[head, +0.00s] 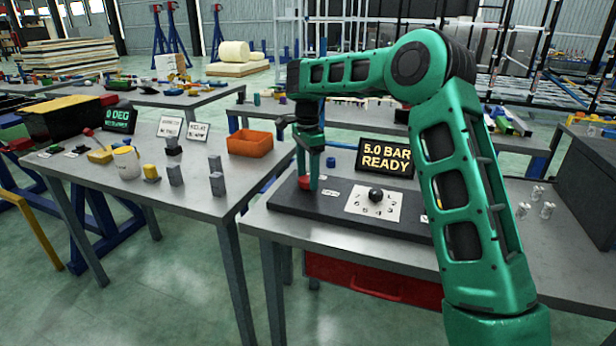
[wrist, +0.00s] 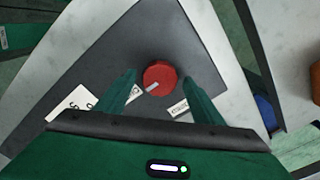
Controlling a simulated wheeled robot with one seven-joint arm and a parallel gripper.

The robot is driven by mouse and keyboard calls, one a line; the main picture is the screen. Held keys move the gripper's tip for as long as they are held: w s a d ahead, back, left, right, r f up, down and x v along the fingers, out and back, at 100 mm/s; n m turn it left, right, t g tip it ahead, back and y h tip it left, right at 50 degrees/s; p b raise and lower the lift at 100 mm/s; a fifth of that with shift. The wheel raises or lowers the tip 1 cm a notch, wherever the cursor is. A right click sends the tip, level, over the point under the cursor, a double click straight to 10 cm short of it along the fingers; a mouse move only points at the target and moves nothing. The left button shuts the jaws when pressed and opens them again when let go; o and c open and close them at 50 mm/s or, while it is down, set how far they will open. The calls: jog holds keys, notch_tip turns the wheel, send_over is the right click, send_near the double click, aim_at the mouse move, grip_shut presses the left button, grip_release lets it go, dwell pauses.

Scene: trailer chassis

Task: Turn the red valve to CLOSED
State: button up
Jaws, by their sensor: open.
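The red valve (head: 304,183) is a small round knob on a dark panel (head: 330,207) on the right-hand table. In the wrist view the valve (wrist: 160,73) has a pale pointer mark at its lower left. The pointer is toward a white label (wrist: 133,96) partly hidden by a finger. Another small white label (wrist: 178,108) lies at the lower right; I cannot read it surely. My green gripper (head: 311,170) points down at the valve. In the wrist view its fingers (wrist: 159,82) are apart, one on each side of the knob; contact is not visible.
A display (head: 385,158) reading "5.0 BAR READY" stands behind the panel. A black knob (head: 375,194) sits on a white numbered dial plate to the valve's right. A blue cylinder (head: 331,162) stands behind the valve. An orange bin (head: 250,143) is on the left table.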

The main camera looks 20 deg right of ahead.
jog(key=shift+f, duration=0.15)
jog(key=shift+c, duration=0.5)
jog(key=c, duration=0.9)
jog(key=shift+d, duration=0.25)
jog(key=shift+a, duration=0.15)
jog(key=shift+c, duration=0.2)
